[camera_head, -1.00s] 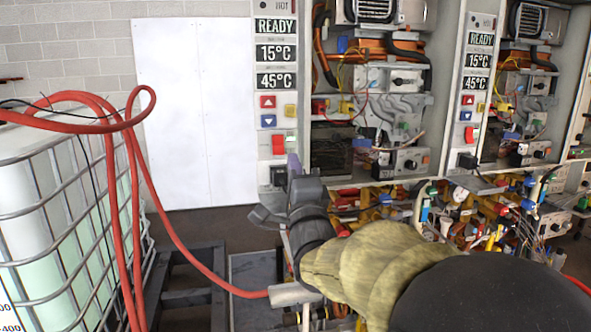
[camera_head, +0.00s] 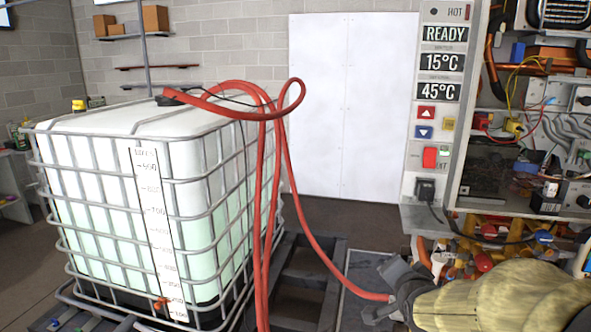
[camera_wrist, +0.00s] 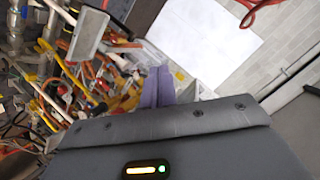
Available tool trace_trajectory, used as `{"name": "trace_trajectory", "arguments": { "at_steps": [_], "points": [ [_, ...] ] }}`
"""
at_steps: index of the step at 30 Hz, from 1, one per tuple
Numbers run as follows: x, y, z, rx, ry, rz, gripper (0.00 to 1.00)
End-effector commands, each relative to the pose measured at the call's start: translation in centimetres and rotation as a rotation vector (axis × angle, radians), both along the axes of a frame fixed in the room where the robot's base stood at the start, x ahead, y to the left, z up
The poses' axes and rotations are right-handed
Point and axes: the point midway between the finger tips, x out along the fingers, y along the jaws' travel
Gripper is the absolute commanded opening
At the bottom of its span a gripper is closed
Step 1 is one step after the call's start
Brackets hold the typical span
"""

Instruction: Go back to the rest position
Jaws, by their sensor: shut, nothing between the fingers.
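My gripper shows in the wrist view as two purple fingers (camera_wrist: 157,87) pressed together, with nothing held between them. In the head view, the dark grey wrist end of my arm is low at the right, beside the lower end of the red hose (camera_head: 337,272). The fingertips cannot be made out there. Behind the fingers in the wrist view are a white wall panel (camera_wrist: 203,40) and a clutter of coloured pipes and valves (camera_wrist: 85,75).
A caged white tank (camera_head: 110,190) with a level scale stands at the left. An open heater cabinet (camera_head: 500,165) and its control panel (camera_head: 437,90), reading READY, 15°C and 45°C, are at the right.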

Motion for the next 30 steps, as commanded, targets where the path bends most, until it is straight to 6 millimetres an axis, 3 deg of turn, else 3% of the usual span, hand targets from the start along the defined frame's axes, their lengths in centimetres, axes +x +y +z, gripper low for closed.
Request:
{"name": "trace_trajectory", "arguments": {
  "at_steps": [3,9,12,15,30],
  "points": [
    [-2.8,1.9,-4.0,-0.141,0.253,0.137,0.0],
    [-9.9,4.8,-9.7,-0.348,0.655,0.461,0.0],
    [-13.2,5.7,-11.2,-0.411,0.798,0.617,0.0],
    [-15.2,6.1,-11.9,-0.443,0.876,0.713,0.0],
    [-15.7,6.2,-12.2,-0.451,0.895,0.74,0.0]
  ]
}}
